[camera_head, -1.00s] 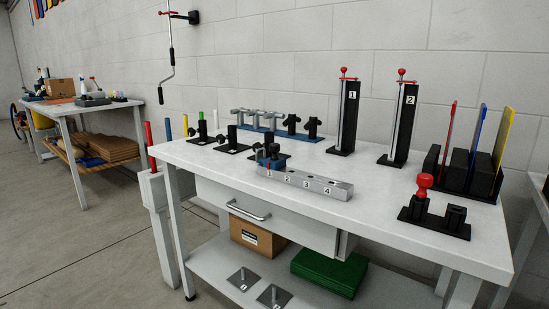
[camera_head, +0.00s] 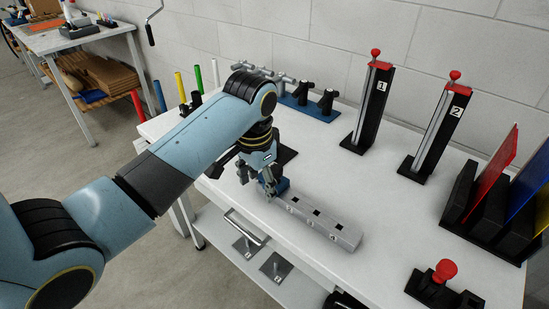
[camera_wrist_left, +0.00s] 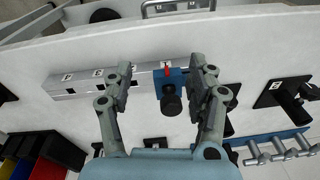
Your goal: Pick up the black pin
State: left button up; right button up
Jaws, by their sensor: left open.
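My left gripper (camera_head: 257,178) reaches over the table at the numbered grey bar's left end. In the left wrist view its open fingers (camera_wrist_left: 163,72) stand on either side of a small blue block (camera_wrist_left: 171,80) with a round black knob (camera_wrist_left: 171,103). The knob lies between the fingers with gaps on both sides. A red mark shows at the block's top, by the bar's label 1. I cannot tell which black piece is the named pin. My right gripper is out of view.
The grey bar (camera_head: 318,222) has square holes. Two tall black stands (camera_head: 372,105) labelled 1 and 2 rise behind it. Black holders with coloured plates (camera_head: 490,180) and a red-knobbed fixture (camera_head: 443,272) are at right. The white tabletop (camera_head: 385,215) is clear between.

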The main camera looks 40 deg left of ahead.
aim_at(276, 168)
pick_arm(q)
jog(key=shift+m+g, duration=0.4)
jog(key=shift+g, duration=0.2)
jog(key=w+r, duration=0.4)
jog(key=r, duration=0.1)
jog(key=w+r+p, duration=0.1)
jog(key=w+r, duration=0.1)
jog(key=shift+w+a+r, duration=0.2)
jog(key=shift+w+a, duration=0.1)
jog(key=shift+w+f, duration=0.1)
notch_tip(276, 168, down, 4)
jog(key=shift+r, duration=0.1)
jog(key=shift+f, duration=0.7)
notch_tip(276, 168, down, 4)
jog(key=shift+d+r+p, duration=0.1)
jog(key=shift+r+p, duration=0.05)
jog(key=shift+p, duration=0.15)
jog(key=shift+w+f, duration=0.1)
jog(key=shift+f, duration=0.45)
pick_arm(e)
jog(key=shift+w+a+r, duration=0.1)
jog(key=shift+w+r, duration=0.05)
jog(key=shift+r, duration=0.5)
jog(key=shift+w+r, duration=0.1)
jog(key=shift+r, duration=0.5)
pick_arm(q)
jog(key=shift+c, duration=0.9)
grip_shut()
